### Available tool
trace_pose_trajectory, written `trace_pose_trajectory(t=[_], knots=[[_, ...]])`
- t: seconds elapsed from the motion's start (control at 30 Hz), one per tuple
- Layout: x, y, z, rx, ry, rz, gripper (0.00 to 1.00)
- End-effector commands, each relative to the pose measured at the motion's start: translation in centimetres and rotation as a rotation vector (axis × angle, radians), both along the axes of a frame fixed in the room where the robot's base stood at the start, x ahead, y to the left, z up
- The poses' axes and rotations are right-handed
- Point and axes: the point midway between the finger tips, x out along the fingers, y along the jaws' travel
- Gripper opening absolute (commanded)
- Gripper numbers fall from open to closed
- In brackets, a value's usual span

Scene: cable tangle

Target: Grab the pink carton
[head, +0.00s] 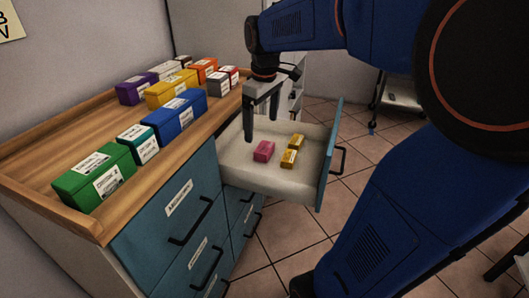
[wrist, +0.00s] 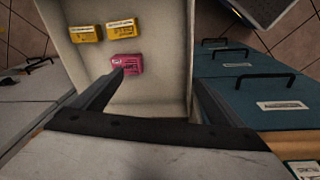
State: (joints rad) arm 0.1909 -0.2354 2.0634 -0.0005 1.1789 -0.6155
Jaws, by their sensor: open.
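The pink carton (head: 264,151) lies in an open drawer (head: 272,185) beside two yellow cartons. In the wrist view the pink carton (wrist: 127,63) lies flat with a printed label facing up, and the tip of the left finger overlaps its lower left edge in the picture. My gripper (head: 262,136) is open and empty, pointing down over the drawer, with its fingers to the left of and above the pink carton in the head view. In the wrist view my gripper's two fingers (wrist: 157,78) are wide apart. I cannot tell the exact height above the carton.
Two yellow cartons (head: 297,141) (head: 288,158) lie close to the pink one. The drawer walls and blue front panel (head: 331,150) stand around them. Several coloured boxes, including a green box (head: 94,176) and a blue box (head: 179,117), stand on the wooden cabinet top (head: 75,214).

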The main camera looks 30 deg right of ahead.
Motion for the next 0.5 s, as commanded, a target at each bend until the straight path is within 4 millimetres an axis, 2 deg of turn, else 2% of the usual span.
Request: trace_pose_trajectory(t=[0.03,0.2,0.33,0.5], knots=[[1.5,-0.9,-0.1,0.000,0.019,0.020,0.92],[5.7,-3.7,-0.4,0.001,0.076,0.106,0.92],[8.0,-5.5,-0.9,0.006,0.108,0.155,0.92],[9.6,-6.8,-1.3,0.011,0.130,0.195,0.92]])
